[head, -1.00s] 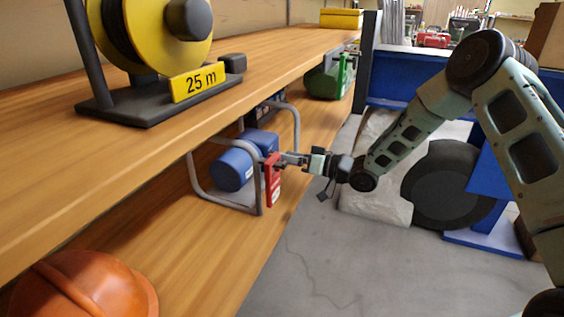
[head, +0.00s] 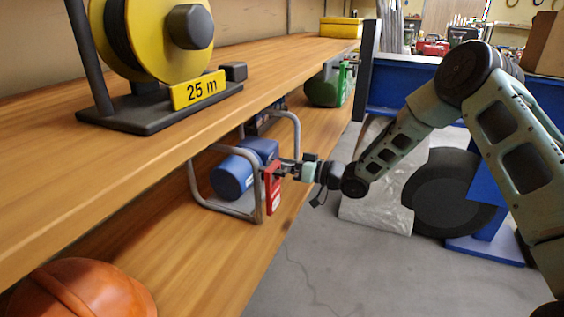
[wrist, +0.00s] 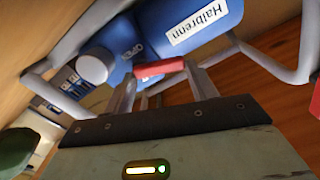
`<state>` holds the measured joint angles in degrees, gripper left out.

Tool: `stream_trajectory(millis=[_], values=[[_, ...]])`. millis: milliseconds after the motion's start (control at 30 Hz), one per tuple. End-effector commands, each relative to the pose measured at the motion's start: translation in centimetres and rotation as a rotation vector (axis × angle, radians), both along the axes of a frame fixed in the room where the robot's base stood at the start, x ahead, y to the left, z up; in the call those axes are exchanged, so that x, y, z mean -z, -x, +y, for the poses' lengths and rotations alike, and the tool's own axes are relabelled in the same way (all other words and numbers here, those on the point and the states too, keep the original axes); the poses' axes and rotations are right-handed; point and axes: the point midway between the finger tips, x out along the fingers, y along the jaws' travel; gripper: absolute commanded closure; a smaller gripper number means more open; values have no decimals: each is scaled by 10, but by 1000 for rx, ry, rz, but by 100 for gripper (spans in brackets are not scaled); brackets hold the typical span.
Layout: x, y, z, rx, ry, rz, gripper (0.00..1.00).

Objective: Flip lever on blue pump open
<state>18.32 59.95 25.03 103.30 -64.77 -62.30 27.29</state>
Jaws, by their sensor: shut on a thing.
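The blue pump (head: 231,177) sits in a grey tubular frame (head: 240,211) on the lower shelf. In the wrist view the pump body (wrist: 160,22) has a "Halbrenn" label, and the word OPEN shows beside its white cap (wrist: 92,66). A red lever (wrist: 160,68) lies crosswise between my fingertips. My gripper (wrist: 162,76) is shut on it, with its fingers on either side. In the head view my gripper (head: 284,168) reaches the pump's right side, at a red piece with white marking (head: 272,188) that hangs down.
A cable reel (head: 150,40) with a "25 m" sign stands on the shelf above. An orange helmet (head: 85,288) lies at the lower left. A green machine (head: 326,88) sits farther back. The grey floor (head: 330,270) in front is open.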

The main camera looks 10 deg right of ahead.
Motion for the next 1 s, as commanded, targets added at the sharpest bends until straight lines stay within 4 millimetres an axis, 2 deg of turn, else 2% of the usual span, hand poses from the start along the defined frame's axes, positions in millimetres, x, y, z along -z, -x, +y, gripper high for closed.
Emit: stream_trajectory(millis=[233,567,600,667,1000], values=[[3,2,1,0,105,-142,66],[5,2,1,1,117,-160,66],[5,2,1,1,118,-159,35],[5,2,1,2,117,-159,21],[4,4,-2,2,115,-157,21]])
